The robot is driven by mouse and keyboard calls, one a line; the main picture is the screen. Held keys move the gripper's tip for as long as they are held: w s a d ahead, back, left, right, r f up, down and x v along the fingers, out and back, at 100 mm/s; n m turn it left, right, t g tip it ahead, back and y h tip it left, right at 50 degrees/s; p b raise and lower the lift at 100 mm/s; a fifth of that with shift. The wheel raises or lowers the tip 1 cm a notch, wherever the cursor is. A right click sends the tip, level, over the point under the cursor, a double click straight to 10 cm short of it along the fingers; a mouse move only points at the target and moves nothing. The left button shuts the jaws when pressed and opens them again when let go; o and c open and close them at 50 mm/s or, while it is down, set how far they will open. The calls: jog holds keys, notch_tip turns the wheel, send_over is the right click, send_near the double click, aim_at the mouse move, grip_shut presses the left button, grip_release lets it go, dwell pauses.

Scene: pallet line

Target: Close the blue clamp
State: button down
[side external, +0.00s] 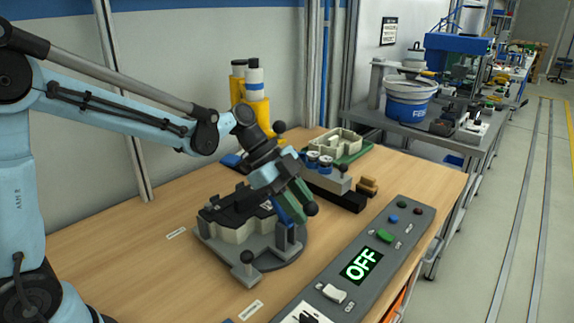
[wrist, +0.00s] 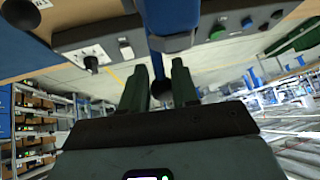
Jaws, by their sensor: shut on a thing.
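The blue clamp (side external: 289,210) stands at the front right of a round grey fixture (side external: 268,262) on the wooden bench. Its blue arm shows raised and tilted in the side view. My gripper (side external: 300,198) reaches down to it from the upper left, its green fingers beside the blue arm. In the wrist view, the clamp's blue bar (wrist: 158,32) comes down from the top and ends in a black ball between my fingers (wrist: 160,78). My gripper is shut on this handle. My fingers hide part of the clamp in the side view.
A dark and cream casting (side external: 235,228) sits on the fixture. A black knob (side external: 247,257) stands at its front. A grey control panel (side external: 405,225) with a green OFF display lies to the right.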

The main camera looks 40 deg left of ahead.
jog(key=c, duration=0.9)
grip_release()
notch_tip(320, 180, up, 4)
jog(key=shift+r, duration=0.1)
jog(key=s+d+r, duration=0.6)
jog(key=s+d, duration=0.2)
jog(key=shift+d+r, duration=0.2)
jog(key=shift+r, duration=0.2)
jog(key=shift+s, duration=0.1)
